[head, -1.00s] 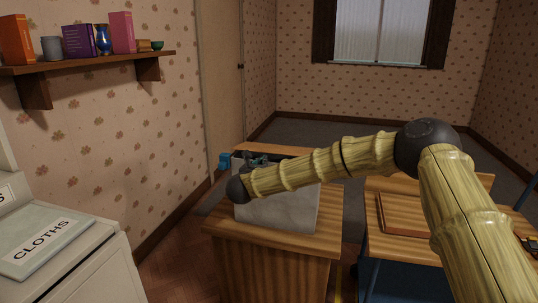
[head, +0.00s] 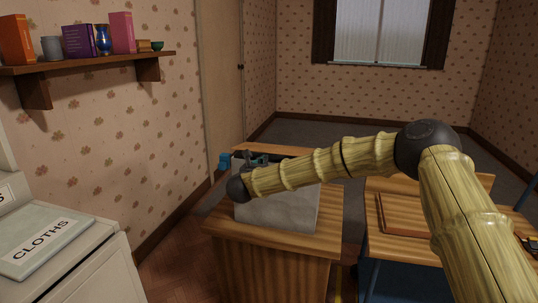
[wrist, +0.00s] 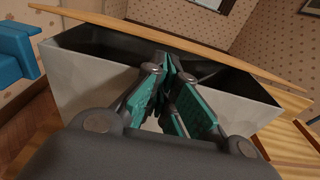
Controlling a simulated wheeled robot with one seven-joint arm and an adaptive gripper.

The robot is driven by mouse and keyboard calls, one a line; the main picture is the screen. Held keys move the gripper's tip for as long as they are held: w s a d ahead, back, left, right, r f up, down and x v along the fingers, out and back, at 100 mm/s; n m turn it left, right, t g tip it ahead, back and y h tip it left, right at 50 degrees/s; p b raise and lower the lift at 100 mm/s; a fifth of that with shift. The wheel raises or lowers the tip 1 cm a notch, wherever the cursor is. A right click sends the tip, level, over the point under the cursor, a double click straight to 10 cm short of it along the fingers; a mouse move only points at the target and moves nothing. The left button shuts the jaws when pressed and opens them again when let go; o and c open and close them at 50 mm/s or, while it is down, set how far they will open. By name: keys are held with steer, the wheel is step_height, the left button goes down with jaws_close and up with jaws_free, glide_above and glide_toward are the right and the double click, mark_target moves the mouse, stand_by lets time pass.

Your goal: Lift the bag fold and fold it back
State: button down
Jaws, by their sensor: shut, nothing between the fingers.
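The bag is pale grey and boxy with a dark open top. It stands on a wooden cabinet, and its front (head: 290,210) shows below my arm in the head view. In the wrist view the bag (wrist: 75,80) spans the picture, its dark inside showing on both sides of my fingers. My gripper (wrist: 170,68) has teal pads and is shut and empty at the middle of the bag's near rim. In the head view my gripper (head: 256,160) is partly hidden behind my wrist. I cannot make out a separate fold; the fingers cover the rim's middle.
The wooden cabinet top (head: 270,238) has bare room in front of the bag. A wooden board (wrist: 180,42) runs behind the bag. A blue object (wrist: 15,52) is at the left. A desk (head: 385,250) stands to the right, across a narrow gap.

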steer(key=shift+r, duration=1.75)
stand_by(0.7)
steer(key=shift+w+d+r+p, duration=0.1)
steer(key=shift+w+r+p, duration=0.1)
steer(key=shift+r, duration=0.65)
steer(key=shift+w+d+r+p, duration=0.15)
steer(key=shift+r+p, duration=0.1)
steer(key=shift+r, duration=0.55)
steer(key=shift+w+a+r+p, duration=0.1)
steer(key=shift+w+r+p, duration=0.1)
steer(key=shift+r, duration=0.65)
stand_by(0.6)
steer(key=shift+f+b+v, duration=0.15)
steer(key=shift+b+v, duration=0.5)
steer(key=shift+v, duration=0.85)
steer(key=shift+f+b+v, duration=0.15)
steer(key=shift+b+v, duration=0.45)
steer(key=shift+v, duration=0.85)
steer(key=shift+f, duration=0.1)
